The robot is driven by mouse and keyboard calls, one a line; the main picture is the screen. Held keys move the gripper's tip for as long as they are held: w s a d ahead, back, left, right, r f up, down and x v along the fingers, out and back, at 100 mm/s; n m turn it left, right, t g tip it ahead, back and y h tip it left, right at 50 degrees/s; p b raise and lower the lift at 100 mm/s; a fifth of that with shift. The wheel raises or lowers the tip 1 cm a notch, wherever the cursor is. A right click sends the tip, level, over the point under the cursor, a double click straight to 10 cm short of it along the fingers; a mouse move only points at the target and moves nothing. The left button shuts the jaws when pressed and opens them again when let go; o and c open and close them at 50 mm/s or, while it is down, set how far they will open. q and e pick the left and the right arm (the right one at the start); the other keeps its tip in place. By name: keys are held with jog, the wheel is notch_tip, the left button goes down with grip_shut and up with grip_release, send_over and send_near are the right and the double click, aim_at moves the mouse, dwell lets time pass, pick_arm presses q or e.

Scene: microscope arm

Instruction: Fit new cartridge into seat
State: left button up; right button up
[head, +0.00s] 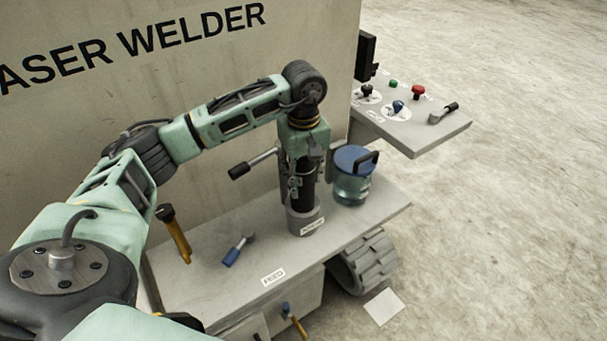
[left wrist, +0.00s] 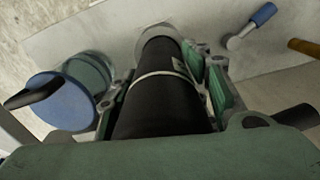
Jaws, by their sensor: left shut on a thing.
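The black cylindrical cartridge (head: 308,192) stands upright in line with the grey round seat (head: 305,221) on the bench. Its lower end meets or enters the seat's collar; how deep it sits I cannot tell. My left gripper (head: 303,182) comes down from above and is shut around the cartridge. In the left wrist view the cartridge (left wrist: 160,98) has a thin pale band and lies between the two fingers. The seat rim (left wrist: 155,32) shows at its far end. My right gripper is out of view.
A blue-lidded glass jar (head: 351,190) stands close right of the seat. A blue-handled lever (head: 237,250) and a yellow-handled lever (head: 178,236) are to the left. A control shelf (head: 440,130) with knobs juts out at the upper right. The welder wall (head: 90,130) rises behind.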

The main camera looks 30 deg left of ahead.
aim_at(303, 163)
pick_arm(q)
jog(key=shift+f+b, duration=1.3)
jog(key=shift+f, duration=0.35)
jog(key=shift+f+b, duration=1.7)
jog(key=shift+f, duration=0.45)
jog(key=o, duration=1.6)
notch_tip(303, 163, up, 12)
